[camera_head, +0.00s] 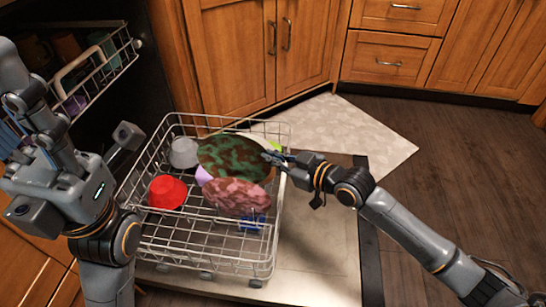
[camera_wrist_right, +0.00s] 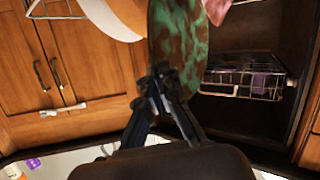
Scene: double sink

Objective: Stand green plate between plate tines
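The green plate (camera_head: 233,158), mottled green and brown, is over the far right part of the dishwasher's lower rack (camera_head: 190,262). My right gripper (camera_head: 277,158) is at its right edge, coming from the right. In the right wrist view the fingers (camera_wrist_right: 163,88) are closed on the rim of the plate (camera_wrist_right: 178,45), which shows nearly edge-on. A mottled pink plate (camera_head: 237,196) is just in front of the green plate. The rack's tines around the green plate's lower edge are hidden, so I cannot tell whether it touches them.
A red bowl (camera_head: 167,192) and a clear cup (camera_head: 184,152) sit in the rack's left part. A white plate (camera_head: 257,139) shows behind the green plate. A blue item (camera_head: 252,222) lies near the front. The upper rack (camera_head: 121,46) holds cups. Wooden cabinets stand behind.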

